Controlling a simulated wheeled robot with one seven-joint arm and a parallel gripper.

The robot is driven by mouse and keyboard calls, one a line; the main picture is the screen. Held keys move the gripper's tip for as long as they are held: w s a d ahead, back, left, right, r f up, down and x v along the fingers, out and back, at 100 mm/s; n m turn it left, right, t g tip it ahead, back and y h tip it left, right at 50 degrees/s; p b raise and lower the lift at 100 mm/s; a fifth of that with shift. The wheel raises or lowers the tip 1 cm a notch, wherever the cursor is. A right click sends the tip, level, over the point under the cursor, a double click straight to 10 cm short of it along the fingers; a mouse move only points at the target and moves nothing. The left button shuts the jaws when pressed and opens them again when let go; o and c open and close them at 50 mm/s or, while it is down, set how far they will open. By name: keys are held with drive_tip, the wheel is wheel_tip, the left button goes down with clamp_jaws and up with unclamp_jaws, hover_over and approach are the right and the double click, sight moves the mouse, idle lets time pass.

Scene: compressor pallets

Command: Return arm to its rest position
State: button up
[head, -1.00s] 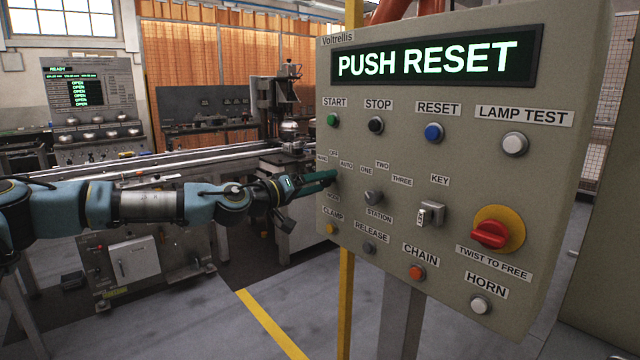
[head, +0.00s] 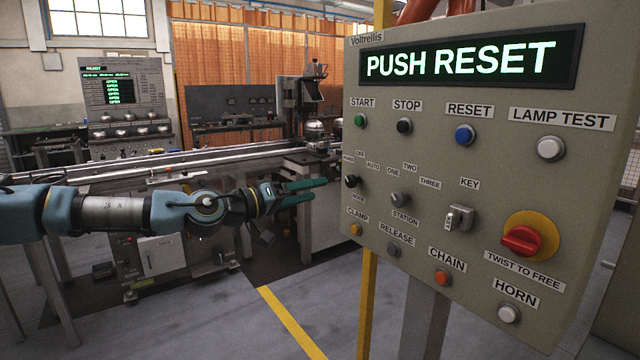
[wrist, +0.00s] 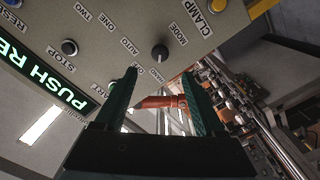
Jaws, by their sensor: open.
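My gripper (head: 318,190) is at the end of my blue arm, left of the grey control panel (head: 470,190) in the head view. Its two green fingers are apart, with nothing between them. In the wrist view my gripper (wrist: 165,95) points past the panel, with the black mode knob (wrist: 160,53) just beyond the fingertips. The mode knob also shows in the head view (head: 352,181), with a gap between it and the fingers. The panel display (head: 460,58) reads PUSH RESET.
A yellow post (head: 367,290) stands below the panel. A conveyor (head: 190,158) and machine run behind my arm. A console (head: 125,100) with a small screen stands at the back left. The floor (head: 220,320) below my arm is open, with a yellow line on it.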

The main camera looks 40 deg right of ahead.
drive_tip(key=shift+a, duration=0.2)
drive_tip(key=shift+f, duration=0.15)
idle(0.3)
drive_tip(key=s+a+f+m+g+y, duration=0.1)
drive_tip(key=s+a+f+y, duration=0.15)
drive_tip(key=f, duration=0.45)
drive_tip(key=s+a+f+y, duration=0.2)
drive_tip(key=f+y, duration=0.2)
drive_tip(key=f, duration=0.3)
drive_tip(key=w+a+f+t+y, duration=0.1)
drive_tip(key=a+f+y, duration=0.55)
drive_tip(key=a, duration=0.75)
drive_tip(key=w+a+n+t+y, duration=0.1)
drive_tip(key=w+a+n+y, duration=0.2)
drive_tip(key=a, duration=1.1)
drive_tip(key=s+a+r+n+y, duration=0.1)
drive_tip(key=a+r+n, duration=0.2)
drive_tip(key=a+r, duration=0.2)
drive_tip(key=s+a+r+n+t, duration=0.1)
drive_tip(key=a+r+n, duration=0.2)
drive_tip(key=a, duration=0.7)
drive_tip(key=shift+s+r+t+y, duration=0.3)
drive_tip(key=shift+s+r+y, duration=0.1)
drive_tip(key=shift+r, duration=0.45)
